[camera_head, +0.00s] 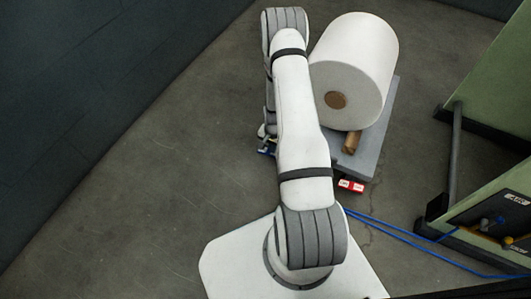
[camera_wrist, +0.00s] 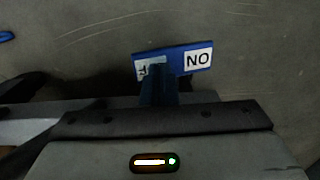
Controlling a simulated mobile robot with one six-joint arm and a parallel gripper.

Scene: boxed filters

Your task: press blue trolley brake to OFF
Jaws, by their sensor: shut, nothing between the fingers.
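The blue brake pedal (camera_wrist: 172,58) shows in the wrist view as a blue bar with two white labels. The right label reads ON, upside down in this view. The left label is partly covered by the tips of my gripper (camera_wrist: 157,70), so its text is not fully readable. My gripper is shut and empty, with its tips over the pedal's left half; I cannot tell whether they touch it.
A large white roll (camera_head: 365,60) lies on the grey trolley (camera_head: 372,158). A red pedal (camera_head: 350,185) with white labels sits at the trolley's near edge. Blue hoses (camera_head: 400,235) run to a green machine (camera_head: 490,200) at right. The floor at left is clear.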

